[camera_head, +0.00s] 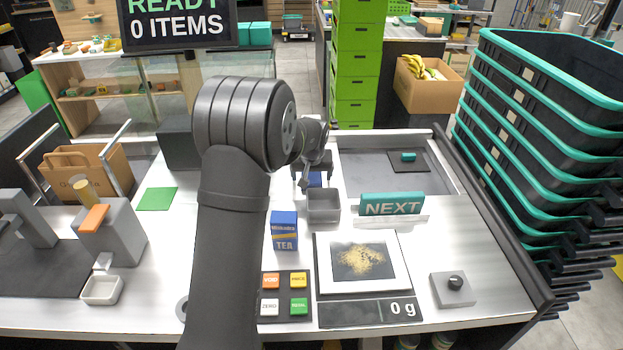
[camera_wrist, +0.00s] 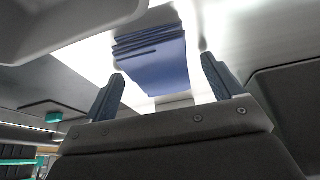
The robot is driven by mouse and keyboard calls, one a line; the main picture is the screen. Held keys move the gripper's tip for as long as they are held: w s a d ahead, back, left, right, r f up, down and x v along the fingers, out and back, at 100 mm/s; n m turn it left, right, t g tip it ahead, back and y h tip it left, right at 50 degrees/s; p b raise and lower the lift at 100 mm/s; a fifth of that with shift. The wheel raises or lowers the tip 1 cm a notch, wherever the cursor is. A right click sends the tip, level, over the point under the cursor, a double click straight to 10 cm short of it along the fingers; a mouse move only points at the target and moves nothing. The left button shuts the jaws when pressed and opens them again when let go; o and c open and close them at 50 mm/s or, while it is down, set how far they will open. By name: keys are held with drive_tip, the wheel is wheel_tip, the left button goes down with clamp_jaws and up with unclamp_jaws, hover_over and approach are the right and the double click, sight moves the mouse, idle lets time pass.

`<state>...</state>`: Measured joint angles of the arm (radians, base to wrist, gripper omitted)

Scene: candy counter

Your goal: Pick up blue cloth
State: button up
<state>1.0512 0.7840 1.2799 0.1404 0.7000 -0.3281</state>
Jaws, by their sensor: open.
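The blue cloth (camera_wrist: 152,62) is a folded stack with several layered edges, on a bright white surface in the wrist view. In the head view only a small blue patch of it (camera_head: 315,180) shows behind the grey bin, at my gripper (camera_head: 310,178). My gripper (camera_wrist: 162,66) is open, with one dark finger on either side of the cloth's near end. Nothing is held. I cannot tell how far the fingertips are above the counter.
A grey open bin (camera_head: 323,207) stands just in front of my gripper. A blue tea box (camera_head: 284,230), a NEXT sign (camera_head: 391,205) and a scale with golden crumbs (camera_head: 359,260) are nearer. A green cloth (camera_head: 158,199) lies left; stacked baskets (camera_head: 530,110) stand right.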

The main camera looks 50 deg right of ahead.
sight(314, 178)
drive_tip(key=c, duration=1.1)
drive_tip(key=shift+r, duration=0.55)
drive_tip(key=r, duration=0.2)
drive_tip(key=s+r, duration=0.1)
drive_tip(key=r, duration=0.1)
drive_tip(key=shift+d, duration=0.1)
drive_tip(key=s+r, duration=0.2)
drive_tip(key=s, duration=0.1)
drive_tip(key=s+r, duration=0.2)
drive_tip(key=s, duration=0.2)
drive_tip(key=s+r, duration=0.2)
drive_tip(key=s, duration=0.1)
drive_tip(key=shift+s+d+r, duration=0.1)
drive_tip(key=shift+s, duration=0.25)
